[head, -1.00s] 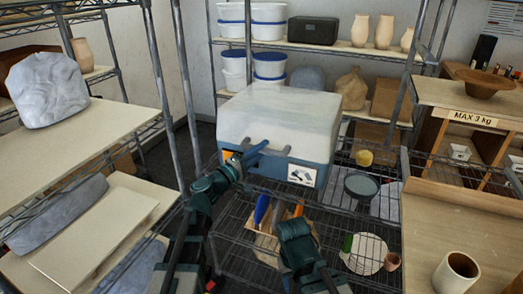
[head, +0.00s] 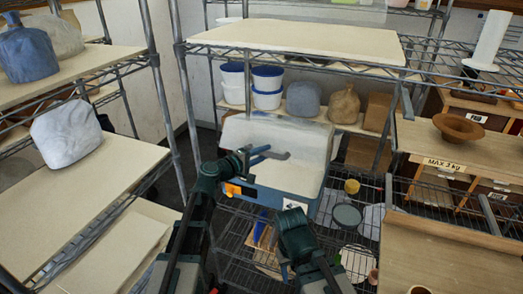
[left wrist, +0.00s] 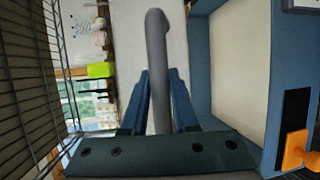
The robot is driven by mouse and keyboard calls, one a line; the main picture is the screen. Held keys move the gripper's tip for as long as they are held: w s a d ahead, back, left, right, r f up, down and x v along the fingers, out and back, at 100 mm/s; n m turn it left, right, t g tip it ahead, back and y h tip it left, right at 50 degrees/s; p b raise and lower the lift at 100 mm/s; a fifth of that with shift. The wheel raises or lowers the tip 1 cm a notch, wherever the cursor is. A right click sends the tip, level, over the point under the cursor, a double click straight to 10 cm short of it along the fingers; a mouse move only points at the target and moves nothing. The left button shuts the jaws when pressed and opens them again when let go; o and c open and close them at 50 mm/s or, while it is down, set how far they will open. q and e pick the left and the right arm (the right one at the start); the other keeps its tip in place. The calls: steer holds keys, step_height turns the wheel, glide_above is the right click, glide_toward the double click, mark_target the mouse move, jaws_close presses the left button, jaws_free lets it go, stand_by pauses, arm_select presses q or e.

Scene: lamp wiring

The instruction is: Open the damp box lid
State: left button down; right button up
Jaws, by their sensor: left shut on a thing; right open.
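The damp box (head: 268,197) is a blue tub on the wire rack in the middle of the head view. Its whitish lid (head: 305,136) is tilted up toward the back, and a pale inside shows below it. My left gripper (head: 262,154) is shut on the lid's grey handle (head: 280,155). In the left wrist view the handle (left wrist: 157,65) stands between the two blue fingers, and the tub's blue rim (left wrist: 198,75) is at the right. My right gripper (head: 284,268) is open and empty, low in front of the box; its fingers are partly hidden.
An orange piece (head: 234,189) is by the box's front left. A pale shelf board (head: 300,38) spans above and behind the box. Rack posts stand at both sides. A yellow cup (head: 351,186) and a grey-green bowl (head: 346,216) sit to the right.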

arm_select(q)
steer(key=w+d+r+p, duration=0.1)
steer(key=w+r+p, duration=0.2)
steer(key=r+p, duration=0.1)
steer(key=w+d+r+p, duration=0.1)
steer(key=w+r+p, duration=0.2)
steer(key=r+p, duration=0.1)
steer(key=w+d+r+p, duration=0.1)
steer(key=w+r+p, duration=0.3)
steer(key=r+p, duration=0.1)
steer(key=shift+r, duration=0.5)
steer(key=w+d+r+p, duration=0.2)
steer(key=w+r+p, duration=0.1)
steer(key=w, duration=0.3)
steer(key=w+d+r+p, duration=0.2)
steer(key=w+r+p, duration=0.1)
steer(key=w, duration=0.3)
steer(key=shift+w+d+r+p, duration=0.15)
steer(key=shift+w+r+p, duration=0.05)
steer(key=shift+p, duration=0.1)
steer(key=c, duration=1)
jaws_free()
steer(key=shift+s, duration=0.1)
steer(key=p+v, duration=0.1)
steer(key=v, duration=0.8)
steer(key=p+v, duration=0.1)
steer(key=v, duration=0.3)
steer(key=shift+s+a+r+p, duration=0.2)
steer(key=shift+a+r+p, duration=0.05)
steer(key=shift+r+p, duration=0.1)
